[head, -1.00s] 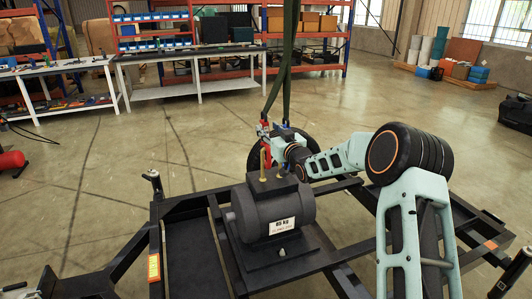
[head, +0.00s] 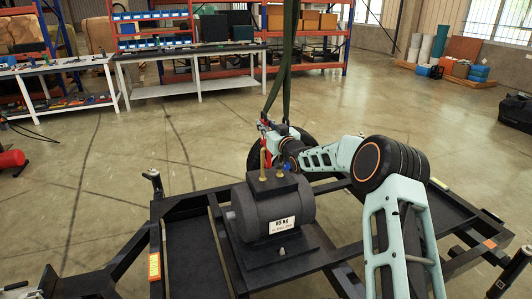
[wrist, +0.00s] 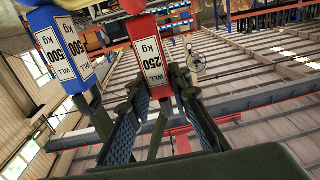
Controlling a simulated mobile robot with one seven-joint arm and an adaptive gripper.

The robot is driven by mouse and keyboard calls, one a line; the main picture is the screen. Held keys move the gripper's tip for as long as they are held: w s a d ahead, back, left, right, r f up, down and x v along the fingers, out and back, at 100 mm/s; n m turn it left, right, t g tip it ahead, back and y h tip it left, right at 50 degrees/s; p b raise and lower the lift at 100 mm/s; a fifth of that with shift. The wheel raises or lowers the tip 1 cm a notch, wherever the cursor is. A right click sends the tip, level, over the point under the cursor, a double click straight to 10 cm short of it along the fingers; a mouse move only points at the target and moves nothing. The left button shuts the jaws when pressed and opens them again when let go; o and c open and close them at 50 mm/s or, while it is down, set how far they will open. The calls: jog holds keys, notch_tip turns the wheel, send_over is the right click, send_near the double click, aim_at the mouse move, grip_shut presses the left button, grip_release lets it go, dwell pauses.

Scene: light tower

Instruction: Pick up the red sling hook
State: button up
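The red sling hook (wrist: 149,54), with a white 250 kg label, hangs in the wrist view at top centre. Its lower end reaches between the fingertips of my gripper (wrist: 158,92). The two fingers stand apart, and I see no clear grip on the hook. In the head view the red hook (head: 267,152) shows only in part, beside my gripper (head: 274,141) and above the motor, with its lower part hard to make out. Dark green slings (head: 285,75) come down to this spot from above.
A dark motor (head: 270,210) labelled 85 kg, with brass uprights on top, sits on a black frame (head: 155,240) below my arm. Open floor lies beyond.

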grip_shut()
jog(key=shift+r, duration=0.25)
jog(key=shift+r, duration=0.1)
